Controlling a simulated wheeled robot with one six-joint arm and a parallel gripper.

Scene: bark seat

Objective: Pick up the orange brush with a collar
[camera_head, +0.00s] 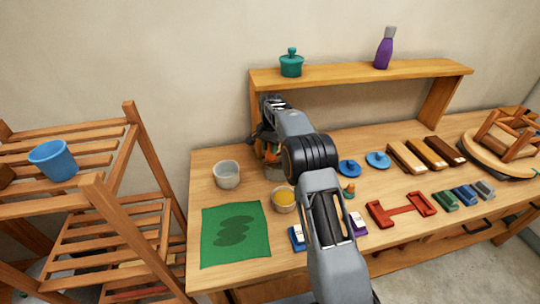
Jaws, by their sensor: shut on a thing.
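My gripper (264,143) is at the back left of the workbench, above a grey pot (275,173) and largely hidden by my own arm. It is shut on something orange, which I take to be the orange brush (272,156). Only a small orange part shows, between the dark fingers and the pot's rim. The collar is not clear, and I cannot tell whether the brush is still inside the pot. A small orange and teal item (349,190) stands right of my arm.
A white cup (227,174), a bowl of yellow stuff (284,198) and a green mat (236,235) are near my gripper. A raised shelf (350,75) bears a teal jar (291,64) and a purple bottle (384,49). A wooden rack (130,150) stands left.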

